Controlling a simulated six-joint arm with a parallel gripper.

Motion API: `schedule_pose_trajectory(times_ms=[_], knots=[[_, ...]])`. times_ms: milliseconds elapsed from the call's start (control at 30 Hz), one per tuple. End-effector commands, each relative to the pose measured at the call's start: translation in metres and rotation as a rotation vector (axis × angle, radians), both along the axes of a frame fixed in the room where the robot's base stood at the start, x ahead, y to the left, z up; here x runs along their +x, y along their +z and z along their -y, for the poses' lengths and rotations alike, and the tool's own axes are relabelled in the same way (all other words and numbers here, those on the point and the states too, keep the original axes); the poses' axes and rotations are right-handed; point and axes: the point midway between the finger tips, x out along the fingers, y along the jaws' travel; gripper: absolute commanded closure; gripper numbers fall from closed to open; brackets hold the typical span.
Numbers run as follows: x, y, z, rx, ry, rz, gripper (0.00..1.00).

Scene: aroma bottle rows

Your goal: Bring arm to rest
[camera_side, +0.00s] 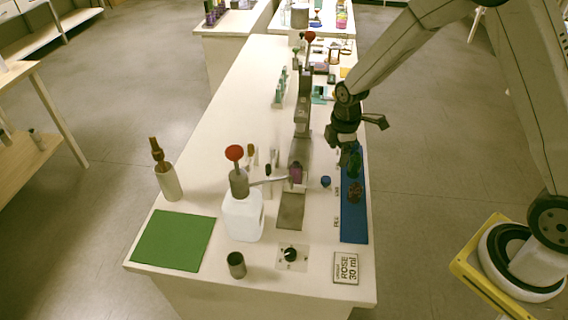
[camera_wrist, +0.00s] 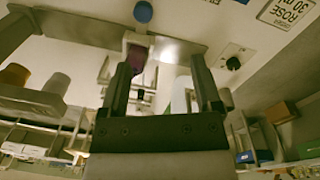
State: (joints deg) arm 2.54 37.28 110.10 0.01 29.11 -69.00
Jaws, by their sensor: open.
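My gripper (camera_side: 352,160) hangs over the far end of the blue strip (camera_side: 354,228) in the side view, fingers pointing down. In the wrist view its two fingers (camera_wrist: 162,85) stand apart with nothing clearly held between them. A dark reddish bottle (camera_side: 355,193) stands on the blue strip just in front of my gripper. A purple bottle (camera_side: 297,173) sits at the metal stand, left of my gripper; it also shows in the wrist view (camera_wrist: 137,57). A blue cap (camera_side: 326,181) lies on the bench between them, and appears at the top of the wrist view (camera_wrist: 143,12).
A white jug with a red-topped pump (camera_side: 243,217) stands left. A green mat (camera_side: 173,241), a dark cup (camera_side: 236,264), a dial (camera_side: 291,255) and a ROSE 30 ml card (camera_side: 346,268) lie near the front edge. A tall metal stand (camera_side: 302,118) rises mid-bench.

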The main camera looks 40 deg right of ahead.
Motion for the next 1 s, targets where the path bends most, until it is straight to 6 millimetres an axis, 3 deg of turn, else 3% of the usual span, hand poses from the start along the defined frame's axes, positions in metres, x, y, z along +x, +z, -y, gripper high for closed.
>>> schedule_pose_trajectory(times_ms=[200, 500, 800, 1000], knots=[[-0.034, 0.036, -0.006, 0.023, -0.290, 0.048, 0.18], [-0.088, 0.070, -0.014, 0.080, -0.694, 0.104, 0.18], [-0.138, 0.087, -0.018, 0.149, -1.041, 0.144, 0.18], [-0.152, 0.089, -0.019, 0.171, -1.139, 0.153, 0.18]])
